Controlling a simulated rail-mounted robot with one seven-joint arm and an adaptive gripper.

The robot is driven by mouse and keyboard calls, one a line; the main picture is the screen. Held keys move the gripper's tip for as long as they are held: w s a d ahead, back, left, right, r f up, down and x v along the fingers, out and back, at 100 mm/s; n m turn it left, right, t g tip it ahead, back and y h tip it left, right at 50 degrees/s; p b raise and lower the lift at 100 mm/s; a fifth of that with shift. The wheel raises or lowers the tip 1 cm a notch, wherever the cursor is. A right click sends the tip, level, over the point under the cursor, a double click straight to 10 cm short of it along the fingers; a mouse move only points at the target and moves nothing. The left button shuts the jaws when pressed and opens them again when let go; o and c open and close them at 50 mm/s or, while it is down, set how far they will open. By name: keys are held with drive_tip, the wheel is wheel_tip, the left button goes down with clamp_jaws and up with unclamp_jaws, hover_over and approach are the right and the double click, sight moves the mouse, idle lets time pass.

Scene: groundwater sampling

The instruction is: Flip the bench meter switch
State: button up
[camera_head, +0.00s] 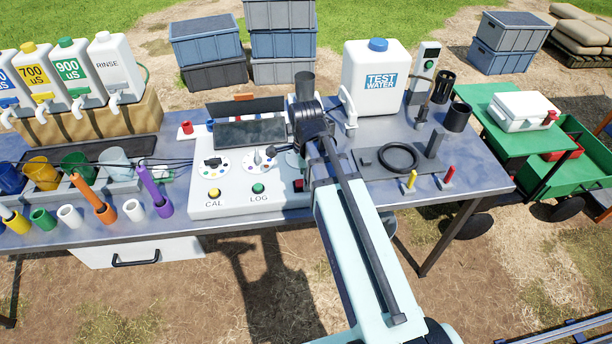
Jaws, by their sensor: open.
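The bench meter (233,207) is a white console in the middle of the table, with a dark tilted screen (250,133), round dials, a yellow CAL button (214,193) and a green LOG button (258,188). A small red and dark part, perhaps the switch (298,185), shows at its right front beside my arm. My gripper (309,119) is open, above the meter's right side. My arm hides part of the meter's right end, and the fingertips are hard to make out. I cannot tell whether they touch anything.
A white TEST WATER jug (374,85) stands behind at right. A dark plate with a ring (398,158) and small yellow and red handles lie right of my arm. Coloured cups, probes and several bottles (110,68) fill the left.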

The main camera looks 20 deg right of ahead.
drive_tip(key=shift+f, duration=0.3)
clamp_jaws()
drive_tip(key=shift+a+h, duration=0.2)
drive_tip(key=shift+h, duration=0.2)
drive_tip(key=shift+h+p, duration=0.3)
drive_tip(key=shift+h, duration=0.4)
